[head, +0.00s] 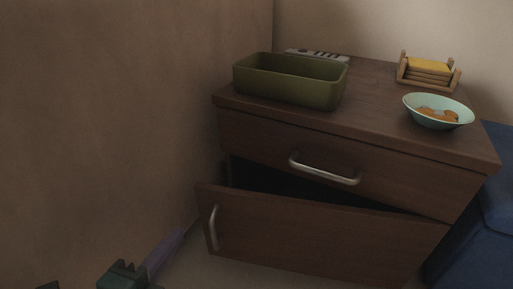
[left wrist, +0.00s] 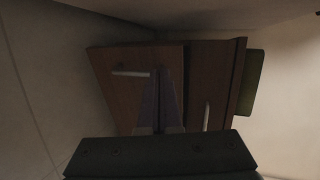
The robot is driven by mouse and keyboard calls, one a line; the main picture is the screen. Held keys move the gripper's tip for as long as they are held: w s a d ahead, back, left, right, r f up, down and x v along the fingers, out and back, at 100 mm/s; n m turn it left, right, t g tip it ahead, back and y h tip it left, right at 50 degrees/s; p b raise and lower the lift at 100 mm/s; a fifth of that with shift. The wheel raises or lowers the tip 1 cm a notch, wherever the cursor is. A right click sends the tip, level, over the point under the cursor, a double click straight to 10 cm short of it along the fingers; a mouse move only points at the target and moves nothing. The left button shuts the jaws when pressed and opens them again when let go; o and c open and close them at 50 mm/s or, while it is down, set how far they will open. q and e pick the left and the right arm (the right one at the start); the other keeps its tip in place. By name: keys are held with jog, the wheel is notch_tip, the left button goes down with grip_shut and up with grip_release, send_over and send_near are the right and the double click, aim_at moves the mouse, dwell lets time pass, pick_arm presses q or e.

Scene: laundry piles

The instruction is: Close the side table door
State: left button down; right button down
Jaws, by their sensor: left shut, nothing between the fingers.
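The side table (head: 390,118) is dark brown wood, with a drawer on top and a door below. The door (head: 310,235) stands ajar, swung outward on its left, handle side, with a dark gap above it. Its silver handle (head: 214,228) is near the left edge. My left gripper (head: 170,247) is low at the left of the door, shut and empty, apart from the handle in the head view. In the left wrist view, the shut fingers (left wrist: 160,100) point toward the door (left wrist: 115,92) and overlap it; contact cannot be told. My right gripper is out of view.
A green bin (head: 290,82), a bowl (head: 438,112) with orange contents, a wooden holder (head: 428,72) and a grey remote-like object (head: 316,55) sit on the table. A brown wall (head: 120,120) is close at left. Blue furniture (head: 480,235) stands at right.

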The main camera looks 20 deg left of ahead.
aim_at(205, 199)
pick_arm(q)
jog(key=b+x, duration=0.1)
jog(key=x, duration=0.1)
jog(key=b+x, duration=0.1)
jog(key=x, duration=0.1)
jog(key=b+x, duration=0.1)
jog(key=x, duration=0.2)
jog(key=shift+w+d+r+b, duration=0.15)
jog(key=shift+d+r+b, duration=0.1)
jog(key=shift+r+b, duration=0.05)
jog(key=shift+w+a+r+b, duration=0.2)
jog(key=shift+w+b, duration=0.1)
jog(key=shift+w, duration=0.35)
